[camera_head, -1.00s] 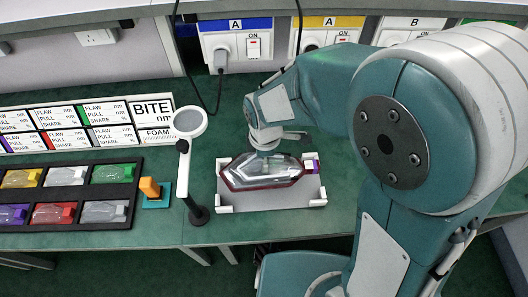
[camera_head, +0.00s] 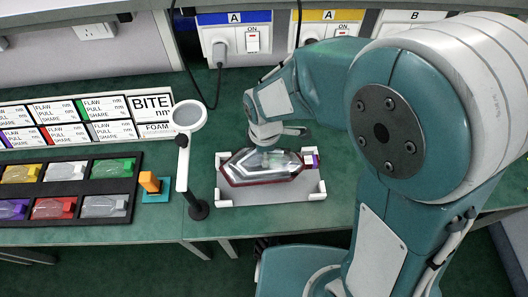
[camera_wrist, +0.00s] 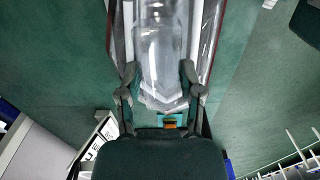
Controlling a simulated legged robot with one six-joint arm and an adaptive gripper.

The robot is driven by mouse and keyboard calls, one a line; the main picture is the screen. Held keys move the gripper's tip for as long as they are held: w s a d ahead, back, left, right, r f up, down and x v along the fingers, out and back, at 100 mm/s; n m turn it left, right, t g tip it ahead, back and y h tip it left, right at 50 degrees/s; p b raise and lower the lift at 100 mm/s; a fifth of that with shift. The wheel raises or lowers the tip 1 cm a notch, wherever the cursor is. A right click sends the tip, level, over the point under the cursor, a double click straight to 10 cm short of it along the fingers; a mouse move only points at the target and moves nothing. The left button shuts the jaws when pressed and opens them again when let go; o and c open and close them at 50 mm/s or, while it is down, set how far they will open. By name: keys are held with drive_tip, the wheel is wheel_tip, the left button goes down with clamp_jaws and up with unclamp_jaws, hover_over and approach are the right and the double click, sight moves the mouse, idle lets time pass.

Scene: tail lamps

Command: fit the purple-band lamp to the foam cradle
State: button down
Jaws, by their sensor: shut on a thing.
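The purple-band lamp (camera_head: 240,170) has a clear, pointed lens with a dark red edge. A purple patch (camera_head: 314,161) shows at its right end. It lies lengthwise within the outline of the pale foam cradle (camera_head: 275,200), among the white corner blocks. I cannot tell whether it rests on the cradle floor or is held just above it. My gripper (camera_head: 268,157) comes down from above onto the middle of the lamp. In the wrist view my gripper (camera_wrist: 160,82) has a finger on each side of the clear lens (camera_wrist: 160,45) and is shut on it.
A magnifier on a white stand (camera_head: 183,165) stands close left of the cradle. Left of it are an orange block (camera_head: 149,182) on a blue base and a black tray (camera_head: 85,187) of coloured lamps. Sockets (camera_head: 235,40) line the back. Green bench is free right of the cradle.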

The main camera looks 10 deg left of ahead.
drive_tip(key=shift+f, duration=0.15)
drive_tip(key=shift+f, duration=1.35)
drive_tip(key=shift+f, duration=0.1)
idle(0.3)
drive_tip(key=shift+f, duration=0.5)
drive_tip(key=shift+c, duration=0.8)
unclamp_jaws()
drive_tip(key=shift+r, duration=0.1)
